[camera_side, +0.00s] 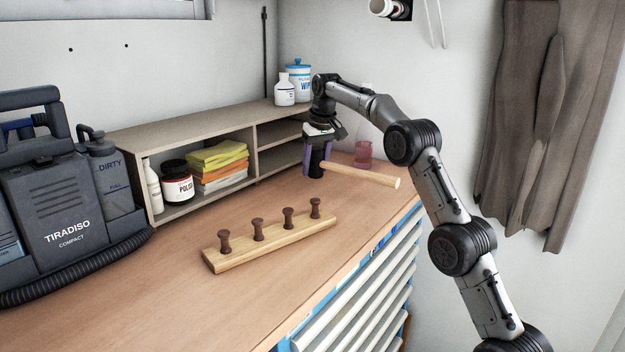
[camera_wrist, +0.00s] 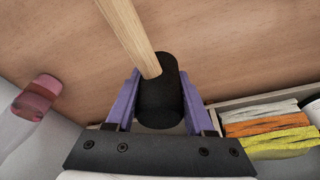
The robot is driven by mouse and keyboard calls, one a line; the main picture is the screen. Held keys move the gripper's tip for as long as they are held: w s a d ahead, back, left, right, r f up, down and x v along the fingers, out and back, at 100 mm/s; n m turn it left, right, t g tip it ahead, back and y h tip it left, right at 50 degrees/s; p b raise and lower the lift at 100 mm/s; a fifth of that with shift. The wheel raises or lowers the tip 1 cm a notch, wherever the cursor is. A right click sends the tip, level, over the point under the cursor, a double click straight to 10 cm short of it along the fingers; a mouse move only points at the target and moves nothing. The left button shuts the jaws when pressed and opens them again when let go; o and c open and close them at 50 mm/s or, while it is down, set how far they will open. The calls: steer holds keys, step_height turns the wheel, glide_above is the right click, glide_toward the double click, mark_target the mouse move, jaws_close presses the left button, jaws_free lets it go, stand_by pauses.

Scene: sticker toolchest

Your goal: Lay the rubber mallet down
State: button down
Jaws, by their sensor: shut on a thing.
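The rubber mallet has a black head (camera_wrist: 158,98) and a pale wooden handle (camera_side: 360,175). My gripper (camera_side: 313,163) is shut on the head, with one purple finger on each side of it. In the side view the handle sticks out to the right, roughly level, over the wooden bench top (camera_side: 300,286). In the wrist view the handle runs up and to the left from the head. The head is partly hidden by the fingers in the side view. I cannot tell whether the mallet touches the bench.
A wooden peg rack (camera_side: 270,243) lies on the bench in front. A shelf (camera_side: 212,127) with folded cloths (camera_side: 218,166) stands behind to the left. A pinkish cup (camera_side: 363,155) stands near the back right. The bench's front edge drops to drawers (camera_side: 365,287).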

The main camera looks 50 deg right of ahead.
mark_target(313, 191)
steer(key=shift+w+d+f, duration=0.2)
steer(key=shift+w+f, duration=0.25)
steer(key=shift+x, duration=1.85)
steer(key=shift+s+a+f, duration=0.1)
steer(key=shift+s+f, duration=0.05)
steer(key=shift+s, duration=0.05)
steer(key=shift+c, duration=1.4)
jaws_free()
steer(key=shift+f, duration=0.15)
